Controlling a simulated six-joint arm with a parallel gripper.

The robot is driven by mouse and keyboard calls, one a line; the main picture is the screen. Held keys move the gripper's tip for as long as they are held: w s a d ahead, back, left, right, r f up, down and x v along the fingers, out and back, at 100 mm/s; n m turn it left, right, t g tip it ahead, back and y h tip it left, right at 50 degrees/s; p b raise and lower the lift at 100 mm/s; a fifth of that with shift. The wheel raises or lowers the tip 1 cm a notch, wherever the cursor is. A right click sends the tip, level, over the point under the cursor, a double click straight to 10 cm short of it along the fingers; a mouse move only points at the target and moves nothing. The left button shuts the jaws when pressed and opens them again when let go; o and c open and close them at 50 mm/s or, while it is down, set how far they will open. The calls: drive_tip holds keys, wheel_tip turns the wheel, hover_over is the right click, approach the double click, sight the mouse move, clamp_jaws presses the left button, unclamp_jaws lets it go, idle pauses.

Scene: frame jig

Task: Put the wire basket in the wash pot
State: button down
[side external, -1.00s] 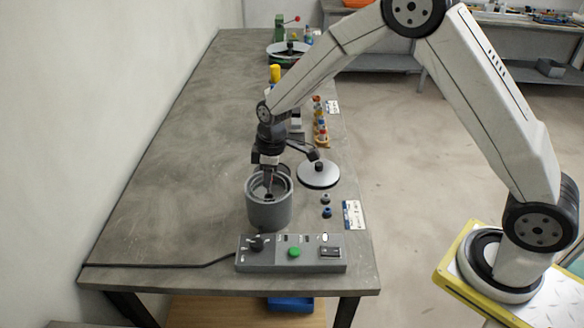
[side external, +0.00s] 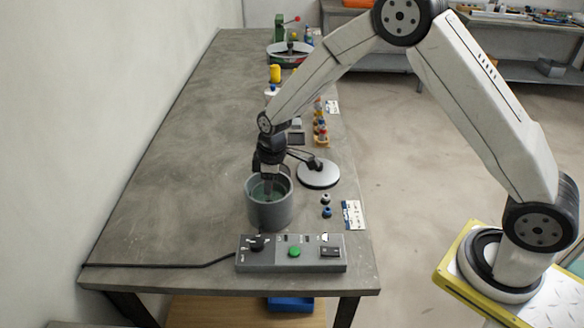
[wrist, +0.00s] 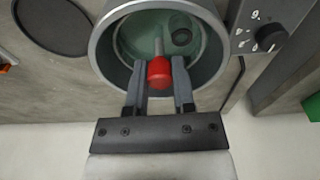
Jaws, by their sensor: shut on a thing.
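The wash pot (side external: 270,213) is a grey open cylinder on the bench, with greenish liquid inside; in the wrist view its rim (wrist: 101,50) fills the upper middle. My gripper (side external: 268,185) points down into the pot's mouth. In the wrist view my gripper (wrist: 158,92) has its two fingers on either side of a red grip (wrist: 159,72), shut on it. A pale stem runs from the grip into the pot. I take this as the wire basket's handle; the basket's mesh cannot be made out. A dark round shape shows within the pot.
A grey control box (side external: 290,255) with a green button stands in front of the pot. A silver disc (side external: 318,174) with a dark arm is to the right. Small knobs (side external: 326,205) lie near the bench edge. The left of the bench is clear.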

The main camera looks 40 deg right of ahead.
drive_tip(key=shift+f, duration=1.3)
drive_tip(key=shift+c, duration=1.9)
unclamp_jaws()
drive_tip(key=c, duration=0.3)
drive_tip(key=shift+r, duration=0.15)
drive_tip(key=shift+r, duration=0.6)
drive_tip(key=shift+r, duration=3.5)
